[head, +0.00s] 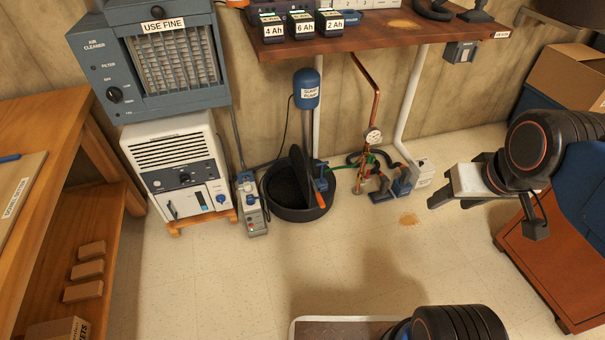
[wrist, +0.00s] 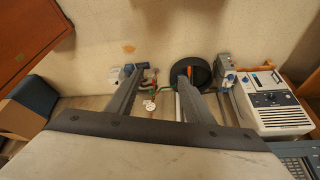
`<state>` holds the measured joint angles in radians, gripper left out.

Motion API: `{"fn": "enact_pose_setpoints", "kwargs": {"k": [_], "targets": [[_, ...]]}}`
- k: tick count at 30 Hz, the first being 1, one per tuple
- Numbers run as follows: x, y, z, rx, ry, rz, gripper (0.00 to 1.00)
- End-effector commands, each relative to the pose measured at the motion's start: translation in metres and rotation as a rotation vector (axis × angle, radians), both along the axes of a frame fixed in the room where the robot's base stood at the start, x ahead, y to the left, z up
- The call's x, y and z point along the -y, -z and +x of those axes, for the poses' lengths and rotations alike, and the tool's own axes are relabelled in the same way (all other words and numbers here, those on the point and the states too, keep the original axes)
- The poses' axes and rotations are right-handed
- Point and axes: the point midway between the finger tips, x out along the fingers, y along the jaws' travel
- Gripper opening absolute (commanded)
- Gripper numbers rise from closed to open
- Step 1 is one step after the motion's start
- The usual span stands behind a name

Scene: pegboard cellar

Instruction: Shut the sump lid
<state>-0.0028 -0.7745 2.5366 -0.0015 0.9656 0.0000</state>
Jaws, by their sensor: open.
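The sump (head: 285,212) is a round black basin on the floor below the wooden shelf. Its dark lid (head: 300,168) stands raised, nearly upright, at the basin's right part, with an orange strip (head: 320,194), perhaps its handle, on the lower right. The basin also shows in the wrist view (wrist: 206,72), with the orange strip beside my right-hand finger, which hides part of it. My gripper (head: 452,184) is at the right in the head view, well apart from the sump and higher up. In the wrist view my gripper's fingers (wrist: 160,78) are spread with nothing between them.
A blue sump pump motor (head: 307,88) rises behind the basin. Copper pipes with a gauge (head: 373,136) stand to its right. An orange-brown cabinet (head: 555,250) is at right. The floor in front is clear.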

Motion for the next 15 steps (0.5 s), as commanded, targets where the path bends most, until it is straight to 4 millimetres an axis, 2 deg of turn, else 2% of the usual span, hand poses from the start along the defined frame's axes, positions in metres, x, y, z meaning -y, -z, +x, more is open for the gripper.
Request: {"fn": "enact_pose_setpoints", "kwargs": {"k": [1, 5, 6, 15], "targets": [[0.0, 0.0, 0.001, -0.001, -0.001, 0.001, 0.34], [-0.005, -0.002, 0.011, -0.012, -0.02, 0.013, 0.03], [-0.008, -0.003, 0.016, -0.017, -0.033, 0.019, 0.0], [-0.041, -0.007, 0.084, -0.066, -0.158, 0.101, 0.0]]}}
